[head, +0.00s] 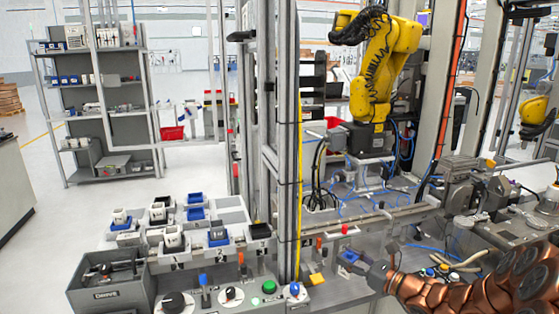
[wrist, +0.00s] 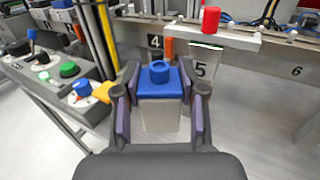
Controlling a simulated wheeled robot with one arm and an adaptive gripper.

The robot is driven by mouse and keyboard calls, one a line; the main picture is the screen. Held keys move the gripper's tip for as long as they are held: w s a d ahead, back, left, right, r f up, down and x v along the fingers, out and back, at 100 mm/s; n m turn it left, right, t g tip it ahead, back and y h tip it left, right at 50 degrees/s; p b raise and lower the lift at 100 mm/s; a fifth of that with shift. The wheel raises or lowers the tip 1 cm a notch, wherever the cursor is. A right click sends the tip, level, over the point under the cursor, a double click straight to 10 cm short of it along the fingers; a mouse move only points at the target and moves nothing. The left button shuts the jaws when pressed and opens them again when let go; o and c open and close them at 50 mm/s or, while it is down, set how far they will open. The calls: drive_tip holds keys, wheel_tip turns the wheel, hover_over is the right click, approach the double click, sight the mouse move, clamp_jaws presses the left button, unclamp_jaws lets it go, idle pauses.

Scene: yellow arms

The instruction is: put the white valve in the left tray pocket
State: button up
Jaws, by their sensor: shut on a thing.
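My gripper (head: 354,263) is at the right of the front bench, apart from the trays. It is shut on a block-shaped valve with a blue top and round blue knob (wrist: 160,76) and a pale grey-white body. The valve sits upright between the two finger pads in the wrist view; its blue top also shows in the head view (head: 347,256). White valves stand in the trays at left, one at the front (head: 172,238) and one behind it (head: 157,212). The white front tray row (head: 190,254) carries numbers. Which white valve the task means, I cannot tell.
A grey bin (head: 108,294) with dark parts stands front left. A control panel with knobs and a green button (head: 269,287) lies between trays and gripper. A tall metal post (head: 288,150) rises behind it. A red cap (wrist: 211,19) stands on the rail in the wrist view.

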sight(346, 256)
drive_tip(key=shift+d+r+m+t+h, duration=2.2)
drive_tip(key=shift+d+r+m+h, duration=0.65)
drive_tip(key=shift+r+h, duration=1.15)
drive_tip(key=a, duration=0.5)
drive_tip(key=shift+w+a+r, duration=0.1)
drive_tip(key=shift+w+r, duration=0.1)
drive_tip(key=shift+a, duration=0.75)
drive_tip(key=shift+s, duration=0.1)
